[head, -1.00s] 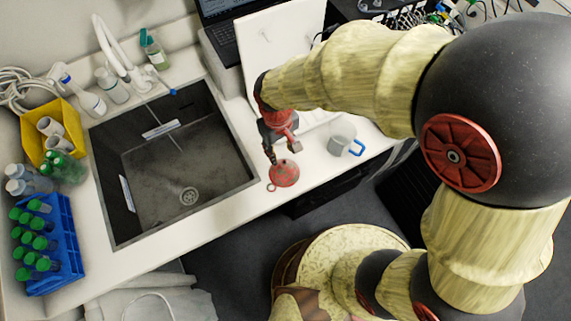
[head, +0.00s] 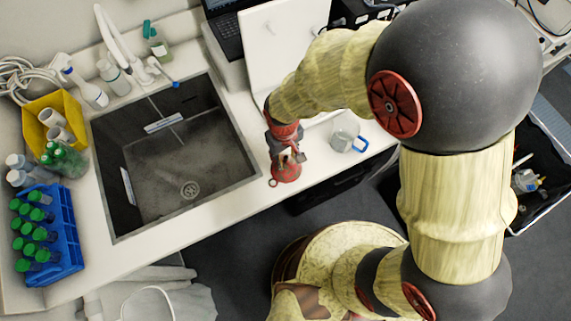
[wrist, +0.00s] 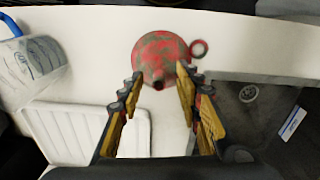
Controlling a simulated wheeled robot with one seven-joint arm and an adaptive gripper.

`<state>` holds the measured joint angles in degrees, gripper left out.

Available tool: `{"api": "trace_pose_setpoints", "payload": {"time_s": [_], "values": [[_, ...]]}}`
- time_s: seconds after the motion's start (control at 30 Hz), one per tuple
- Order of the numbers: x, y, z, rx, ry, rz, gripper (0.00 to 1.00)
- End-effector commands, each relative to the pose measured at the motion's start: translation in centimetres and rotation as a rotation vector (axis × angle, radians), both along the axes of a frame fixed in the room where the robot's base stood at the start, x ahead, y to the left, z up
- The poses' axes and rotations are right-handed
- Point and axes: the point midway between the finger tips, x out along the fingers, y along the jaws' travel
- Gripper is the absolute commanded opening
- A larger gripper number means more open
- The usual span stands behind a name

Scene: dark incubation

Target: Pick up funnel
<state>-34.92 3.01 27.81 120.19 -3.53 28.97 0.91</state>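The funnel (head: 286,174) is red and worn, with a small ring tab at its edge. It lies on the white counter to the right of the sink, near the counter's front edge. In the wrist view the funnel (wrist: 158,56) shows ahead of the fingertips, its narrow spout toward my gripper. My gripper (head: 290,156) is over the funnel in the head view and hides part of it. In the wrist view my gripper (wrist: 157,88) is open, with the funnel's spout between the lines of the two fingers. I cannot tell whether the fingers touch it.
A clear beaker with a blue handle (head: 345,134) stands to the right of the funnel. The dark sink (head: 170,160) lies to the left. A white ridged tray (wrist: 85,125) is near my gripper in the wrist view. A blue rack (head: 62,245) holds several green-capped bottles.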

Motion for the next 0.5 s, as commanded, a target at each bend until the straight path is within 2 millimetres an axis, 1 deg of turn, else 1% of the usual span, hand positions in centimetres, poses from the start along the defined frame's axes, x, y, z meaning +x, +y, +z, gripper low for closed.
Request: {"api": "trace_pose_setpoints", "payload": {"time_s": [0.07, 0.5], "values": [[0.0, 0.0, 0.01, 0.0, 0.0, 0.0, 0.28], [0.0, 0.0, 0.02, 0.0, 0.0, 0.0, 0.03]]}}
